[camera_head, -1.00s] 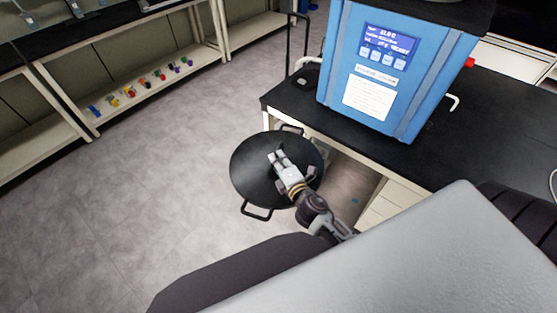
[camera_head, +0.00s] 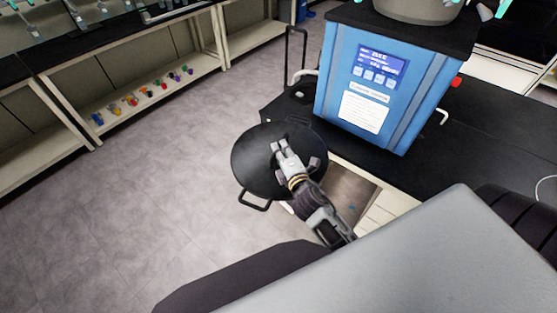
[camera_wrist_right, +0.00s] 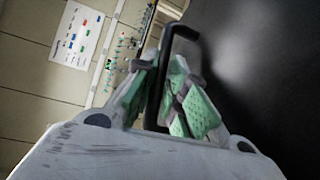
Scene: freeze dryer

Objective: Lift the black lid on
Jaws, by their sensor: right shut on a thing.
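The black lid (camera_head: 250,160) is a wide round disc with handles, in the middle of the head view, beside the near left corner of the bench. My right gripper (camera_head: 281,146) reaches over it. In the right wrist view, the fingers (camera_wrist_right: 160,92) with green pads are shut on a dark bar handle (camera_wrist_right: 165,70), and the lid's black face (camera_wrist_right: 255,70) fills the right side. The blue freeze dryer (camera_head: 340,85) stands on the bench, with a grey round vessel (camera_head: 420,8) on top, cut off by the frame. My left gripper is not in view.
The black bench top (camera_head: 480,140) runs to the right, with a white tap on the dryer's side. Low shelves (camera_head: 150,115) with small coloured items stand along the left wall. The grey floor (camera_head: 150,190) between is clear.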

